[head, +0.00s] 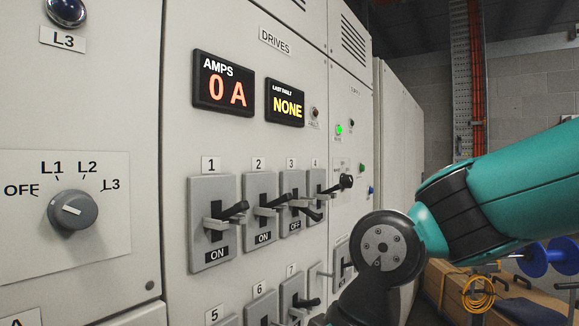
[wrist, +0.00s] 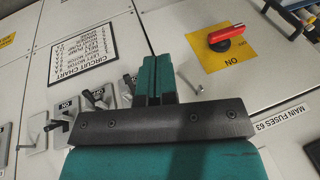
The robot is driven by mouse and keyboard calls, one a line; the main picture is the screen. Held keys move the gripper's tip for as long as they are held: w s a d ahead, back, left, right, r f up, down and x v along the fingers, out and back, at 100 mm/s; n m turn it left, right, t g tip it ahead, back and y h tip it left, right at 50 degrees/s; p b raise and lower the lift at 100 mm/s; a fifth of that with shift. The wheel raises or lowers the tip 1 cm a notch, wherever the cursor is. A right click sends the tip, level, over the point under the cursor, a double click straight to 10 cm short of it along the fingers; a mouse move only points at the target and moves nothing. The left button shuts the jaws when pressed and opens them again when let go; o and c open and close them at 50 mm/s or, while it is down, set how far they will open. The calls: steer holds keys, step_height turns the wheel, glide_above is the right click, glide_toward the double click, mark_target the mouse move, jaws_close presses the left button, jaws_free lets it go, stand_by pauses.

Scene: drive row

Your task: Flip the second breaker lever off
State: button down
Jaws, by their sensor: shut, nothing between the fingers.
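Breaker 2 (head: 261,209) is in the upper row of the drives panel in the head view. Its black lever (head: 275,203) sticks out above a label that reads ON. Breaker 1 (head: 212,222) to its left also reads ON; breaker 3 (head: 292,203) to its right reads OFF. My gripper (wrist: 157,64) shows in the wrist view with its teal fingers shut and empty. The head view does not show the fingers. Several breaker levers are left of the fingers in the wrist view, apart from them; their numbers are not readable there.
Breaker 4 (head: 318,196) and a lower row with breaker 7 (head: 292,298) are close by. A rotary selector (head: 73,211) is at the left. The wrist view shows a circuit chart (wrist: 83,47) and a red rotary handle (wrist: 226,34) on a yellow plate. Cable and crates stand at the right.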

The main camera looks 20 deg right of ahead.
steer(key=w+d+r+t+h+p, duration=0.1)
steer(key=w+d+r+p, duration=0.2)
steer(key=w+r+p, duration=0.5)
steer(key=w+d+r+t+p, duration=0.1)
steer(key=w+d+r+p, duration=0.2)
steer(key=w+r+p, duration=0.5)
steer(key=w+r, duration=0.4)
steer(key=r, duration=0.5)
steer(key=w+r, duration=0.4)
steer(key=r, duration=0.5)
steer(key=shift+w+d+r+t+h, duration=0.2)
steer(key=shift+w+r+t+h, duration=0.2)
glide_above(283, 195)
steer(key=w, duration=0.1)
step_height(283, 195, down, 9)
steer(key=shift+w+d+r, duration=0.1)
steer(key=f, duration=0.2)
steer(key=s+f+p, duration=0.1)
steer(key=shift+d, duration=0.35)
steer(key=shift+s+d+f, duration=0.1)
steer(key=shift+d+f, duration=0.05)
steer(key=shift+f, duration=0.5)
